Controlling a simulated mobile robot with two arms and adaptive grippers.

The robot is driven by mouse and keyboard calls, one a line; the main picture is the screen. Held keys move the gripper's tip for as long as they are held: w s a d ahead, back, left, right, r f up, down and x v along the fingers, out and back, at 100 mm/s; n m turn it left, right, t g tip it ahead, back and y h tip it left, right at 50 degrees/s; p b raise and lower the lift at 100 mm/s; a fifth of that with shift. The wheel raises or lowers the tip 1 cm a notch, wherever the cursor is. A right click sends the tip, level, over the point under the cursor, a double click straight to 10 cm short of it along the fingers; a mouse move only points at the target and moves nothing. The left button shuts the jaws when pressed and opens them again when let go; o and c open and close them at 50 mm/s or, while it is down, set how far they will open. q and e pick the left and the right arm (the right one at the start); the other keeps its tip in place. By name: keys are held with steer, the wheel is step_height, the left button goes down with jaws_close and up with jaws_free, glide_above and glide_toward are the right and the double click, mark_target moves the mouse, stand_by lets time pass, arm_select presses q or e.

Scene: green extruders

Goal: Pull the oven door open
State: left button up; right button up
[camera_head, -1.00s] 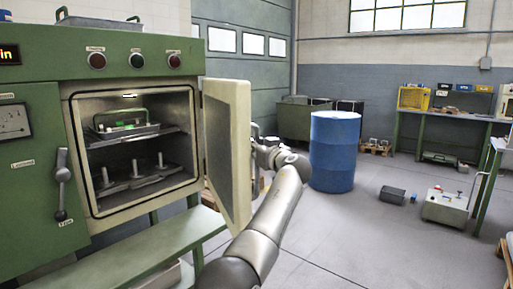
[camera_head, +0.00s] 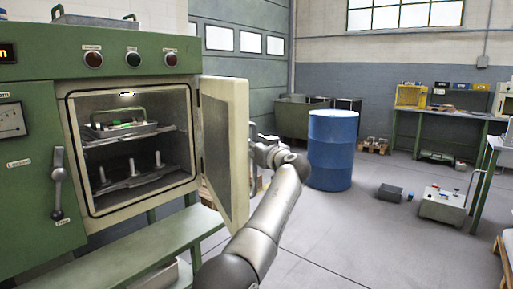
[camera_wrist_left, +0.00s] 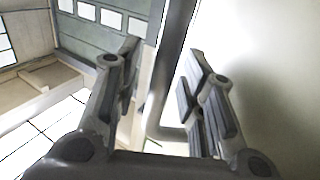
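The oven door (camera_head: 224,150) stands wide open on the right side of the green oven (camera_head: 30,160), its inner face toward the oven mouth. My left gripper (camera_head: 258,150) is at the outer side of the door, near its free edge, partly hidden by the door and my wrist. In the left wrist view, the door handle (camera_wrist_left: 168,80), a grey bent bar, runs between the two fingers of my left gripper (camera_wrist_left: 162,72). The fingers are apart, with a gap showing beside the bar. The pale door surface (camera_wrist_left: 265,60) fills the right side. My right gripper is not in view.
A green bench (camera_head: 150,243) runs under the oven.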

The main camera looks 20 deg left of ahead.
arm_select(q)
steer(key=v, duration=1.2)
steer(key=shift+c, duration=0.4)
